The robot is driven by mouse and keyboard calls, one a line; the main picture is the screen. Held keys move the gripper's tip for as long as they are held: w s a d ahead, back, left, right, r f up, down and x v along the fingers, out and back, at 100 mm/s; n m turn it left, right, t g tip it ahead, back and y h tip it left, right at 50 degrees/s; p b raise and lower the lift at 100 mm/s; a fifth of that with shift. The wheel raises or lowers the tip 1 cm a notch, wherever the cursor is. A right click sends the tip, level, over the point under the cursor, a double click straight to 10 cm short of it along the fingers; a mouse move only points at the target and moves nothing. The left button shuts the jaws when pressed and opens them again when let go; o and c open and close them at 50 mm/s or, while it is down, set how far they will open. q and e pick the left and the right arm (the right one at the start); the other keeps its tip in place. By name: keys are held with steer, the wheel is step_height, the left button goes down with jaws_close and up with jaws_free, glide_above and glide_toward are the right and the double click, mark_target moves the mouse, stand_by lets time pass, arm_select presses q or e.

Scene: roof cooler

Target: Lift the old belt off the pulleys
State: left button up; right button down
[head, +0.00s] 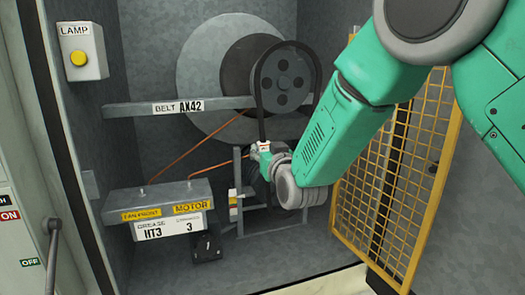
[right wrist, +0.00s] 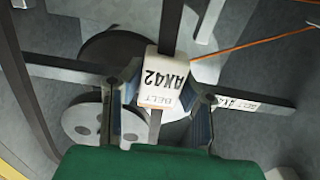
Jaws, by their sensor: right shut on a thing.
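The old belt (head: 258,98) is a black loop. A holed pulley (right wrist: 82,125) shows behind the left finger. The lower pulley and lower end of the belt are mostly hidden behind my right arm. My left gripper is not in view.
A grey bar (head: 140,110) labelled BELT AX42 crosses before the large disc (head: 200,75). A grey motor shelf (head: 150,197) stands lower left. A yellow mesh guard (head: 385,190) stands at right, behind my arm. A lamp box (head: 83,50) is at upper left.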

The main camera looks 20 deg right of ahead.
steer(key=s+r, duration=0.1)
steer(key=s, duration=1)
steer(key=shift+s+d, duration=0.15)
steer(key=shift+s, duration=0.25)
stand_by(1.5)
steer(key=shift+s+f, duration=0.1)
stand_by(0.6)
